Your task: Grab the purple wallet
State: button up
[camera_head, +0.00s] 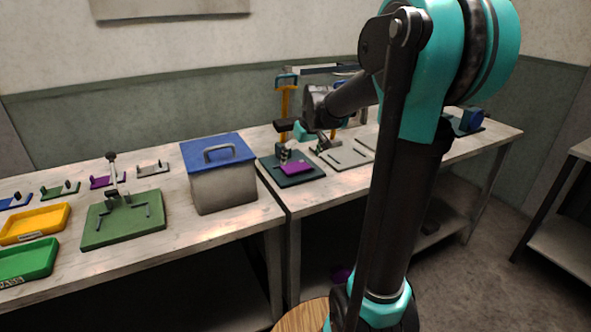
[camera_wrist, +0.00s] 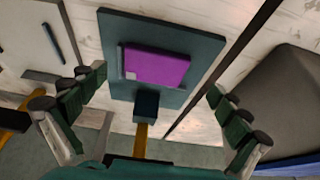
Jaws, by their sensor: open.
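A flat purple piece, which looks like the wallet (camera_head: 296,169), lies on a dark teal plate (camera_head: 309,177) on the right-hand table. In the wrist view the purple wallet (camera_wrist: 157,67) lies on the dark plate (camera_wrist: 117,29), with a small dark block (camera_wrist: 146,106) beside it. My gripper (camera_wrist: 157,88) is open, its fingers wide apart on either side of the plate, with nothing between them gripped. In the head view my gripper (camera_head: 292,140) is above and near the plate, partly hidden among dark parts.
A grey box with a blue lid (camera_head: 219,150) stands left of the plate. A grey plate (camera_head: 349,157) lies to its right. An orange post (camera_head: 285,100) rises behind. A green fixture (camera_head: 123,221), yellow tray (camera_head: 34,223) and green tray (camera_head: 28,260) are on the left table.

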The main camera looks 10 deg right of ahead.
aim_at(297, 168)
jog(key=shift+w+x, duration=0.2)
jog(key=shift+x, duration=1.1)
jog(key=shift+w+x, duration=0.15)
jog(key=shift+x, duration=1.15)
jog(key=shift+d+r, duration=0.1)
jog(key=c, duration=1)
jog(key=shift+r, duration=0.1)
